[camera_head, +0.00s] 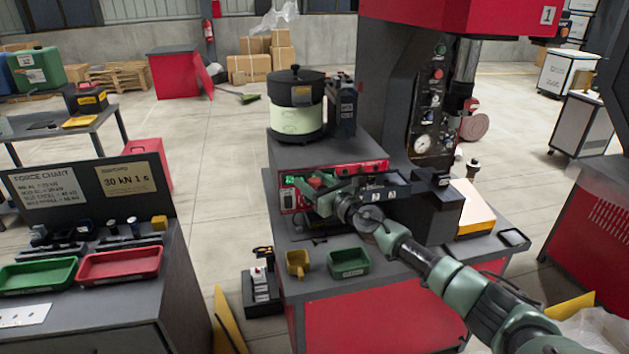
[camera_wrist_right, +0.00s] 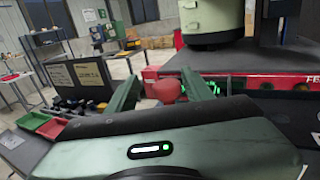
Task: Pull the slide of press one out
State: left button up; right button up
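Press one (camera_head: 398,60) is the tall grey machine with a red head marked 1. A dark block (camera_head: 436,200) stands at its base, and a dark boxy part (camera_head: 384,192) lies left of it; I cannot tell which is the slide. My right gripper (camera_head: 314,192) is left of these, at the feeder's front panel. A gap shows beside the knob, so the fingers look open. My left gripper is not in view.
The bowl feeder (camera_head: 297,118) stands on a red-fronted unit behind my gripper. A yellow cup (camera_head: 297,263) and a green tray (camera_head: 349,262) sit on the bench front. An orange-edged box (camera_head: 476,212) is at right. A side bench with red (camera_head: 120,264) and green trays is at left.

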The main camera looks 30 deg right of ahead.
jog(key=shift+w, duration=0.1)
jog(key=shift+s+d+r, duration=0.1)
jog(key=shift+s+d, duration=0.1)
jog(key=shift+s, duration=0.25)
jog(key=s, duration=0.6)
jog(key=shift+s+d+p, duration=0.35)
jog(key=shift+s+d, duration=0.05)
